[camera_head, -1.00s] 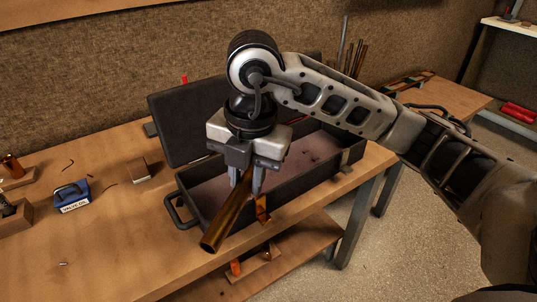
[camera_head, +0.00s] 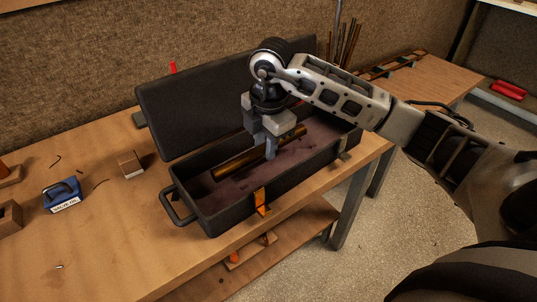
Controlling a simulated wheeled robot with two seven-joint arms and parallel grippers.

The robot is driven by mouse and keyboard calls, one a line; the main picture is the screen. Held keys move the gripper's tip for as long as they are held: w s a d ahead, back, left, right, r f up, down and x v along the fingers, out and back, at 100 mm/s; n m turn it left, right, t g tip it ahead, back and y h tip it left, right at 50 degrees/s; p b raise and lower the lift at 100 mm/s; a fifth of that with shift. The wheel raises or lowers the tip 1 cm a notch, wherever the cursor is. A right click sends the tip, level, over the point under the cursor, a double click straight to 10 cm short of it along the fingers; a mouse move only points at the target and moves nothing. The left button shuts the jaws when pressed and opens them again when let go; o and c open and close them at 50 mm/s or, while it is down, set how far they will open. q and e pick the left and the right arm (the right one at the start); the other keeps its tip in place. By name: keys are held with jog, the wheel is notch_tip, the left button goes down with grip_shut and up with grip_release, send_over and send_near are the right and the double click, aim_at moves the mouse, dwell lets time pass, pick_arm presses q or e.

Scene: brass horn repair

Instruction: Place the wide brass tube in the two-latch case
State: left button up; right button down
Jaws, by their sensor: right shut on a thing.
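The wide brass tube (camera_head: 236,164) lies lengthwise within the open two-latch case (camera_head: 222,218), over its dull purple lining. I cannot tell whether it touches the case floor. My right gripper (camera_head: 270,155) reaches down into the case and is shut on the tube right of its middle, hiding part of it. The case stands on the wooden bench with its lid (camera_head: 200,108) raised at the back. An orange latch (camera_head: 261,203) hangs on its front wall, and a greyish latch (camera_head: 344,156) sits farther right. My left gripper is not in view.
The bench's front left is mostly clear.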

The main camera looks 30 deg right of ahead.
aim_at(269, 167)
jog(key=shift+w+d+f, duration=0.3)
jog(key=shift+d+f, duration=0.15)
jog(key=shift+f, duration=0.2)
jog(key=f, duration=0.3)
jog(key=shift+w+d+f, duration=0.25)
jog(key=shift+d+f, duration=0.1)
jog(key=shift+f, duration=0.05)
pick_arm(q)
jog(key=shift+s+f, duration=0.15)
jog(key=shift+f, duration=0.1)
pick_arm(e)
jog(key=shift+f, duration=0.1)
jog(key=shift+f, duration=0.1)
jog(key=shift+f, duration=0.15)
jog(key=c, duration=1.2)
grip_release()
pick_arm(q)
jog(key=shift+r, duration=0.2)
pick_arm(e)
jog(key=shift+o, duration=0.2)
